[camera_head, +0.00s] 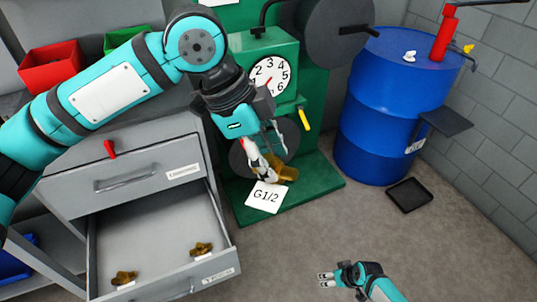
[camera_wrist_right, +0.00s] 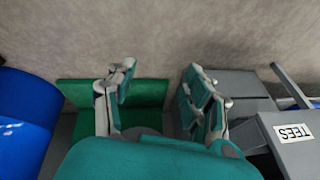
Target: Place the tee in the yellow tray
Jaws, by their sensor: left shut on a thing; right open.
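My left gripper (camera_head: 270,160) reaches down in front of the green machine, its fingers at a brass fitting (camera_head: 287,174) that looks like the tee. It is shut on this fitting, whose shape is partly hidden by the fingers. Two more brass fittings lie in the open drawer, one at the front left (camera_head: 124,278) and one at the right (camera_head: 202,249). My right gripper (camera_head: 325,280) is low over the floor, open and empty; its spread fingers also show in the right wrist view (camera_wrist_right: 160,100). I see no yellow tray in either view.
The green machine (camera_head: 325,187) has a dial (camera_head: 270,76) and a G1/2 card (camera_head: 266,196). The open drawer (camera_head: 150,238) juts out at left. A blue barrel (camera_head: 380,115) stands right, with a black tray (camera_head: 409,195) on the floor. Red (camera_head: 50,68) and green bins sit behind.

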